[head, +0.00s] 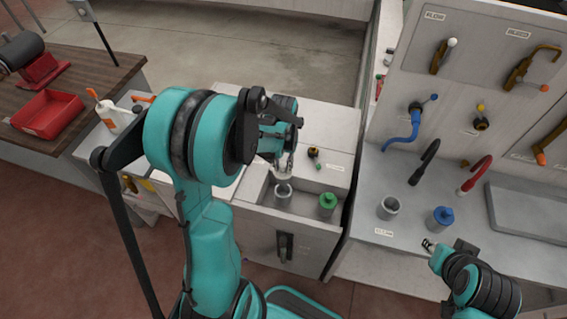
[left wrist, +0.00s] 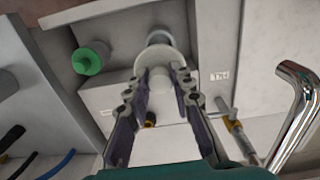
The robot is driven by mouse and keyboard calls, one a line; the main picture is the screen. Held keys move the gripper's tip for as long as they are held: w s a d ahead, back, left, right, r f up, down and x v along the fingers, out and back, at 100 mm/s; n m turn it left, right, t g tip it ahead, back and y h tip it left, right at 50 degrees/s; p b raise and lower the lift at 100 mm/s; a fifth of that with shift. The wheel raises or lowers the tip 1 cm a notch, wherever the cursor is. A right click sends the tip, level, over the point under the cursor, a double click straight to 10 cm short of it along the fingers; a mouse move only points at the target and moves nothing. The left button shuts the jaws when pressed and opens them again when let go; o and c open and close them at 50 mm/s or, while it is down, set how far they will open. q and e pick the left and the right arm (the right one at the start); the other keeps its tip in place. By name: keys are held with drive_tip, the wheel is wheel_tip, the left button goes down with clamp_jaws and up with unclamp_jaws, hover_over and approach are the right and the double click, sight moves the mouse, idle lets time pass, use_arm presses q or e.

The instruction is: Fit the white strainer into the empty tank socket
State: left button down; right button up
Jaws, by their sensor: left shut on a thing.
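My left gripper (head: 284,166) is shut on the white strainer (head: 282,173). In the left wrist view the strainer (left wrist: 168,62) shows as a pale round flange with a stem between the two fingers (left wrist: 166,78). A grey cylindrical socket (head: 283,194) stands in the recessed tank just below the strainer; part of its rim also shows past the flange in the left wrist view (left wrist: 159,36). I cannot tell whether strainer and socket touch. My right gripper (head: 429,245) is low at the right, near the counter edge; its fingers are too small to read.
A green-capped part (head: 328,205) stands in the same tank, right of the socket. On the right counter are another grey open cylinder (head: 389,208), a blue-capped part (head: 440,218) and a red tap (head: 476,173). A chrome pipe (left wrist: 296,110) is near my left wrist.

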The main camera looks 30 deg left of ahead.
sight(283, 175)
use_arm(q)
drive_tip(key=shift+w+f+b, duration=0.1)
drive_tip(key=shift+f+b, duration=0.15)
drive_tip(key=shift+b, duration=0.05)
drive_tip(key=shift+f+b, duration=0.55)
drive_tip(key=shift+f, duration=0.05)
wheel_tip(283, 175, down, 4)
drive_tip(key=b, duration=0.4)
drive_tip(key=shift+f, duration=0.2)
idle(0.9)
wheel_tip(283, 175, down, 6)
drive_tip(key=b, duration=0.6)
drive_tip(key=shift+f, duration=0.25)
idle(1.7)
drive_tip(key=c, duration=1.2)
unclamp_jaws()
drive_tip(key=shift+r, duration=0.1)
